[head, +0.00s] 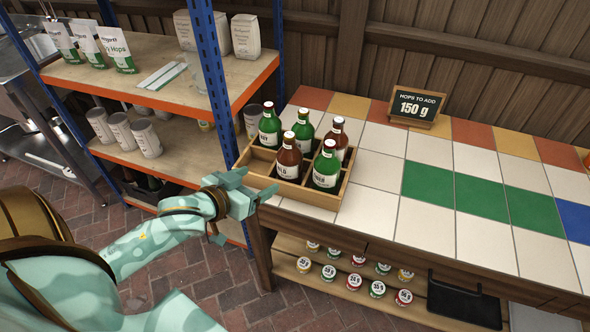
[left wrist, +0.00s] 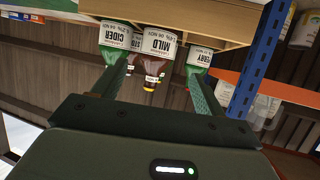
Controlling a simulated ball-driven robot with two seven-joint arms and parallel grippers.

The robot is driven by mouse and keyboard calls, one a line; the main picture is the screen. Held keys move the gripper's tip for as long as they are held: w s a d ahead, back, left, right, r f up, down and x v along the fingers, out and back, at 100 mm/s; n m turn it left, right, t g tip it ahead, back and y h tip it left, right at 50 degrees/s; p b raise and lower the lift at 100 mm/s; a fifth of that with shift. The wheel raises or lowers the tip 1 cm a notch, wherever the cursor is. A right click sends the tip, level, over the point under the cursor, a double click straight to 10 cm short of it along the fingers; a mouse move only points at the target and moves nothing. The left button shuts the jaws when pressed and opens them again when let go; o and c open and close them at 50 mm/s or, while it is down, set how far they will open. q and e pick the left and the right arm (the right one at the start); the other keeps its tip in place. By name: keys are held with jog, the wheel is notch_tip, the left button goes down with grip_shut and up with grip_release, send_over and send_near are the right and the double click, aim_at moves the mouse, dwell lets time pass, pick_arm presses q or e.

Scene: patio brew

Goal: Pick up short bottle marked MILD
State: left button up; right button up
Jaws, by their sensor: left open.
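The brown bottle marked MILD (left wrist: 158,44) is central in the left wrist view, which is upside down. In the head view it appears to be the front brown bottle (head: 289,160), standing in the wooden crate (head: 314,196); its label there is hard to read. My left gripper (head: 256,182) is open and empty at the crate's front left corner. In the left wrist view its fingers (left wrist: 158,76) point towards MILD, one on each side of the picture, and no grip shows. My right gripper is not in view.
Green bottles marked CIDER (left wrist: 114,42) and PERRY (left wrist: 199,58) flank MILD. Another brown bottle (head: 336,137) stands behind. A blue shelf post (head: 212,75) rises left of the crate. The tiled counter (head: 378,172) is clear to the right, before the 150 g sign (head: 418,105).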

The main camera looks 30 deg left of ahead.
aim_at(281, 169)
pick_arm(q)
jog(key=b+x, duration=0.3)
jog(key=x, duration=0.6)
jog(key=shift+w+f, duration=0.15)
jog(key=shift+f, duration=0.1)
jog(key=b+x, duration=0.3)
jog(key=x, duration=0.2)
jog(key=shift+d+b, duration=0.2)
jog(key=shift+b, duration=0.1)
jog(key=shift+r, duration=0.15)
jog(key=c, duration=1.1)
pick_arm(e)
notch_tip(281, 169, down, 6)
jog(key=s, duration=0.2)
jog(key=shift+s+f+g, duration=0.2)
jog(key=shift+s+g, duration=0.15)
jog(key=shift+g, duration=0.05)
